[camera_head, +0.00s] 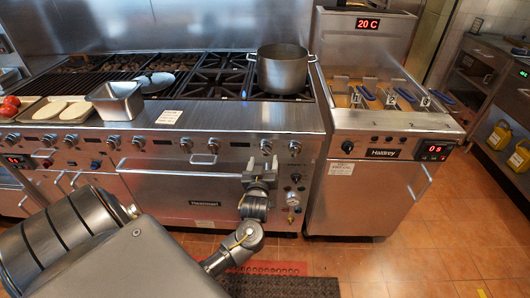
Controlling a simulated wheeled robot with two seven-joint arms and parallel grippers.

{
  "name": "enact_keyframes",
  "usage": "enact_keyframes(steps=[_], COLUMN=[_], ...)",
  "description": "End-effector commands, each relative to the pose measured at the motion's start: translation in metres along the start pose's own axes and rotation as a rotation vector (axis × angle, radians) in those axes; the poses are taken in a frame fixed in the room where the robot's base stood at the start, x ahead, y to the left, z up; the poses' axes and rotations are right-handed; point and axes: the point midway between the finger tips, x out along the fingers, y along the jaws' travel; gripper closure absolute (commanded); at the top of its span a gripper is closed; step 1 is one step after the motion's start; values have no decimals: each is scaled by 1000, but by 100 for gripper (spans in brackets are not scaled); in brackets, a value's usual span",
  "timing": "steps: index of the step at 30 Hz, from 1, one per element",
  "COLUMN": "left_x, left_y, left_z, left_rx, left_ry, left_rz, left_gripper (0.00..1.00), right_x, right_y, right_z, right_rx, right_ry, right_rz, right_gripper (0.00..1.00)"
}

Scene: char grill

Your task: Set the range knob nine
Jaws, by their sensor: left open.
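The steel range (235,115) has a row of several round knobs along its front panel; I cannot read any numbers by them. One knob (266,147) shows just above my left gripper. Another knob (295,148) is at the right end of the row, and one (213,145) is to the left of the gripper. My left gripper (262,165) is open in front of the panel, its fingers pointing up toward the knob above it. I cannot tell whether a finger touches that knob. My right gripper is not in view.
A large pot (283,72) stands on the right burners. A fryer (360,185) with baskets stands right of the range. A metal pan (118,103) and trays of food sit at the range's left. The oven door handle (203,159) sticks out left of my gripper.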

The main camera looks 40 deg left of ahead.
Motion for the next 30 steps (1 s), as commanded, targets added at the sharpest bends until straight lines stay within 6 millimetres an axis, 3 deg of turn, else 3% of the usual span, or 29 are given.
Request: enact_keyframes(steps=[3,9,21,30], left_x=[23,47,55,55], left_y=[0,0,0,0], left_z=[-1,0,1,1], left_rx=[3,2,1,1], left_ry=[1,-1,-2,-2], left_rz=[1,0,1,1], left_gripper=[35,35,35,72], right_x=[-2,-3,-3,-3], right_y=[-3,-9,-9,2], right_z=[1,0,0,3], right_rx=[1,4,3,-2], right_ry=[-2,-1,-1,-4], right_rz=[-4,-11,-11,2], right_gripper=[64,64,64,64])
